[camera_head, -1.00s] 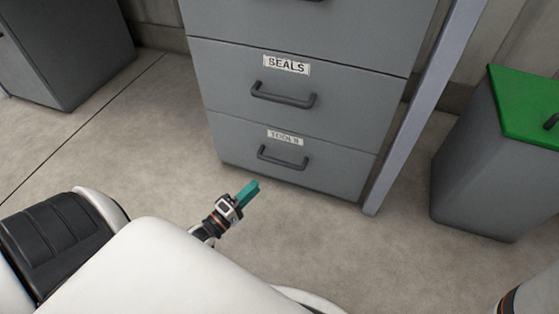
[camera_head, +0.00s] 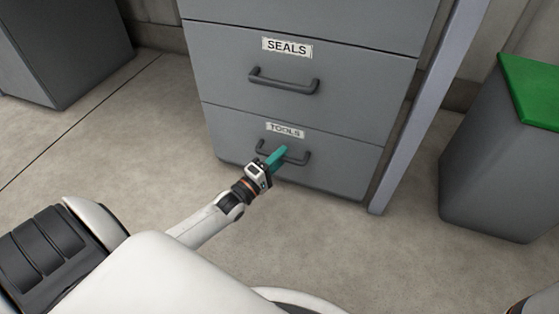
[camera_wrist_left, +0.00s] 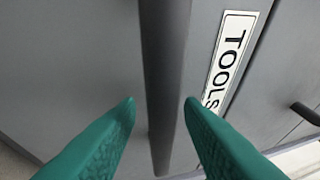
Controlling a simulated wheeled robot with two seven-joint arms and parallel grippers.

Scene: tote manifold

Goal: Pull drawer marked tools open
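The tools drawer (camera_head: 340,160) is the bottom drawer of a grey cabinet and sits flush with the front. Its TOOLS label (camera_head: 285,130) is above a dark bar handle (camera_head: 303,157). My left gripper (camera_head: 278,156) with teal fingers is at the handle in the head view. In the left wrist view the teal fingertips (camera_wrist_left: 160,104) are apart, with the handle bar (camera_wrist_left: 163,80) running between them. The TOOLS label also shows there, at the right (camera_wrist_left: 230,58). I cannot tell that either finger touches the bar. My right gripper is not in view.
The SEALS drawer (camera_head: 225,65) is above, shut, with its own handle (camera_head: 284,82). A grey upright post (camera_head: 415,130) stands at the cabinet's right edge. A grey bin with a green lid (camera_head: 532,90) stands further right. The floor in front is clear.

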